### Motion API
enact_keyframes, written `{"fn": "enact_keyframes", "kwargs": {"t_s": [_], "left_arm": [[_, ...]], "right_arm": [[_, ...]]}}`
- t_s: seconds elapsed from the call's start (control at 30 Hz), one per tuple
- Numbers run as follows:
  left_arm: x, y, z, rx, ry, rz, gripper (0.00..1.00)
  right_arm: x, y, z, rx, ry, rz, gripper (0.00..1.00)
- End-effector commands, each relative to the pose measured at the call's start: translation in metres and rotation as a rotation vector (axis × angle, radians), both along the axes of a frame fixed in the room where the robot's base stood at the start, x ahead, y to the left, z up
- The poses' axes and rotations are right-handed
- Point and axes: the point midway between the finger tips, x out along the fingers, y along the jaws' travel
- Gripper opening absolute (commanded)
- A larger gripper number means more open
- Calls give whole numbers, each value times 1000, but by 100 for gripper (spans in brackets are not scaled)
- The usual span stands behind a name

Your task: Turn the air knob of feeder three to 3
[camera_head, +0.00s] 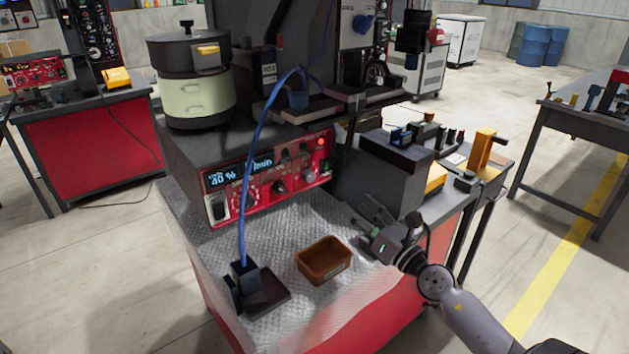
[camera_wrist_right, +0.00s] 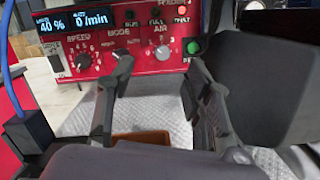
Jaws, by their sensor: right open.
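The feeder's red control panel (camera_head: 265,182) has a lit display (camera_head: 238,172) reading 40 % and a row of knobs. In the right wrist view, the air knob (camera_wrist_right: 162,53) is a pale grey round knob under the word AIR; its setting is too small to read. It also shows as a small pale knob in the head view (camera_head: 311,176). My right gripper (camera_head: 364,215) is open and empty, in front and to the right of the panel, apart from it. In the wrist view its fingers frame the air knob. My left gripper is not in view.
The black mode knob (camera_wrist_right: 121,54) and speed knob (camera_wrist_right: 84,62) lie left of the air knob; a green button (camera_wrist_right: 194,47) is right. A brown bin (camera_head: 323,260) and black fixture (camera_head: 262,291) with blue tube stand on the mat. A dark box (camera_head: 385,178) flanks the panel.

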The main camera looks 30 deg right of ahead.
Motion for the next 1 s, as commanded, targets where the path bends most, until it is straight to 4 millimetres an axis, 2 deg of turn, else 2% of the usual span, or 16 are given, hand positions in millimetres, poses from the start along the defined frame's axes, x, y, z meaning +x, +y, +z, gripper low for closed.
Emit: {"fn": "enact_keyframes", "kwargs": {"t_s": [0.1,0.23,0.47,1.0], "left_arm": [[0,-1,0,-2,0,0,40],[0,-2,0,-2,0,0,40],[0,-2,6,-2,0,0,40],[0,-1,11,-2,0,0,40]], "right_arm": [[7,-10,-9,-215,76,27,47],[10,-15,-16,-312,119,38,47],[30,-14,-15,-320,121,38,47],[121,-7,-16,-315,120,38,47]]}}
